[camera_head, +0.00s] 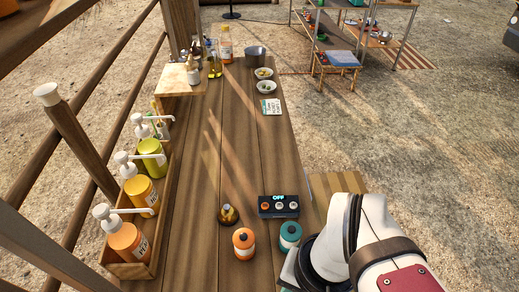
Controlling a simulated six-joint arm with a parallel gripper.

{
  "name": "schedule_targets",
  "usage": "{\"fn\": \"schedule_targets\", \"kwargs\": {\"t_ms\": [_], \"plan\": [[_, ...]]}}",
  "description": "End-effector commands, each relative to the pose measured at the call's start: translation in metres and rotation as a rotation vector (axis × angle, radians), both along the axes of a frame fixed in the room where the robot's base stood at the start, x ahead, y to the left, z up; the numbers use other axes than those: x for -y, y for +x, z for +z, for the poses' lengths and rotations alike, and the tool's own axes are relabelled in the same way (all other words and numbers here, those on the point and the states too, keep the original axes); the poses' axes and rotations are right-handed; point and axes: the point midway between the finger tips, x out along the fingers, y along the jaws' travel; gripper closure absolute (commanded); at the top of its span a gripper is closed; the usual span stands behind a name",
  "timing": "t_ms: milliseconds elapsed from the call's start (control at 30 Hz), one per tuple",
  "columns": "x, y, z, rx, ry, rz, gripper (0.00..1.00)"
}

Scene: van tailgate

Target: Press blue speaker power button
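A small dark-blue box (278,207) with a lit "OFF" display lies on the wooden table near its right edge. Its face has three round buttons or knobs: an orange-red one (265,206) at left and two pale ones. I cannot tell for sure which is the power button. A teal round canister (290,235) and an orange one (243,243) stand just in front of the box, apart from it. My white arm comes in at the bottom right, close to the teal canister. My gripper's fingertips do not show. Nothing of mine visibly touches the box.
A brown dish with a small amber item (229,214) sits left of the box. A wooden crate (155,250) of pump bottles lines the left edge. Bowls (266,87), a card (271,107) and bottles stand at the far end. The middle of the table (225,150) is clear.

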Motion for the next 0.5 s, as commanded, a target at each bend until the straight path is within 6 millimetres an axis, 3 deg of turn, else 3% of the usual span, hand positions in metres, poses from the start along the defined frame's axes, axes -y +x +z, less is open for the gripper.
{"fn": "schedule_targets", "kwargs": {"t_ms": [33, 100, 500], "plan": [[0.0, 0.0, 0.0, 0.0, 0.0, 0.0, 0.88], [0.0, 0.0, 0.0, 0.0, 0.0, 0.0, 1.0], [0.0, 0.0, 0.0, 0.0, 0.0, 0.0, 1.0]]}}
